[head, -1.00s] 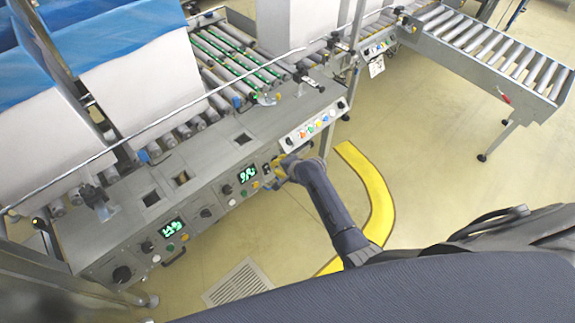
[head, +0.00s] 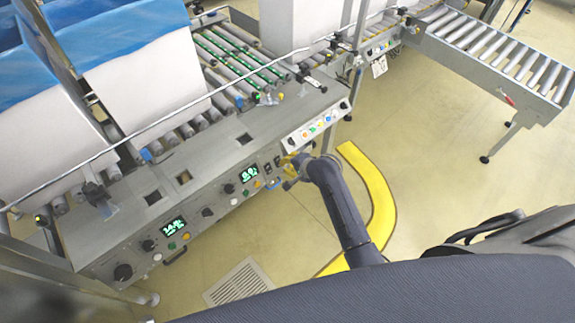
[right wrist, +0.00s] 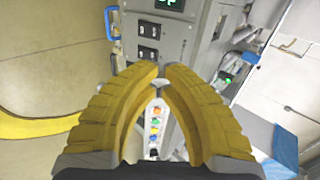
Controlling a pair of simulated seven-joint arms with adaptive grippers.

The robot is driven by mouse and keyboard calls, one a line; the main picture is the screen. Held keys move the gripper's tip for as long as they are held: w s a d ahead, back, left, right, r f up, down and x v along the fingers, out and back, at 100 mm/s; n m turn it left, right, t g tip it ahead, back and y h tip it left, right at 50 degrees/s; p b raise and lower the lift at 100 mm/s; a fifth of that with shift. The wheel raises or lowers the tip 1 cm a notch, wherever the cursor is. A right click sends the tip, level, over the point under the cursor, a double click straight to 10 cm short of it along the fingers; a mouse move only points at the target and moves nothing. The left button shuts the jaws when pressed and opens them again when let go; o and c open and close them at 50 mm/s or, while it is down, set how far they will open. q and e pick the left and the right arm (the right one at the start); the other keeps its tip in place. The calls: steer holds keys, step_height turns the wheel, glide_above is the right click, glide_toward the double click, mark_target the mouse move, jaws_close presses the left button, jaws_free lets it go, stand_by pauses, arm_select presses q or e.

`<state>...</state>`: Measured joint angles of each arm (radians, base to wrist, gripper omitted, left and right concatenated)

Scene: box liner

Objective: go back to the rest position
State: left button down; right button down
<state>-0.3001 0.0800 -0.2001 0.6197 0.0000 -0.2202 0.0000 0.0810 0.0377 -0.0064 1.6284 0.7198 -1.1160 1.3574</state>
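My right gripper (head: 290,168) is in front of the control panel (head: 215,205) of the box-lining machine, near the panel's right part. In the right wrist view its yellow fingers (right wrist: 161,74) curve inward and their tips all but meet, with a thin gap and nothing held. They point toward the panel's switches (right wrist: 148,42), with floor below. I cannot tell the exact distance to the panel, but no contact shows. My left gripper is not in view.
The machine carries rollers (head: 235,55), a thin rail and white boxes with blue liners (head: 140,35). A roller conveyor (head: 490,50) stands at right. Yellow floor marking (head: 375,190) curves beneath my right arm. A floor grate (head: 238,282) lies in front of the machine.

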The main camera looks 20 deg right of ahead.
stand_by(0.3)
steer(key=s+d+f+n+g+h, duration=0.15)
steer(key=s+f+n, duration=0.35)
steer(key=f, duration=0.5)
steer(key=s+d+f+n+h, duration=0.1)
steer(key=s+d+f+n, duration=0.15)
steer(key=s+f, duration=0.55)
steer(key=s+d+f+n+g+h, duration=0.1)
steer(key=s+f+n, duration=0.4)
steer(key=f, duration=0.6)
steer(key=s+f+n+g, duration=0.1)
steer(key=s+f, duration=0.3)
steer(key=s, duration=0.8)
steer(key=s+d+f+n+g, duration=0.1)
steer(key=s+f, duration=0.3)
steer(key=s, duration=0.9)
steer(key=s+d+f+n+g, duration=0.1)
steer(key=s+f, duration=0.4)
steer(key=s, duration=0.8)
steer(key=shift+s+d+n+g, duration=0.2)
steer(key=shift+n+g, duration=0.45)
steer(key=shift+g, duration=0.3)
steer(key=shift+h, duration=0.25)
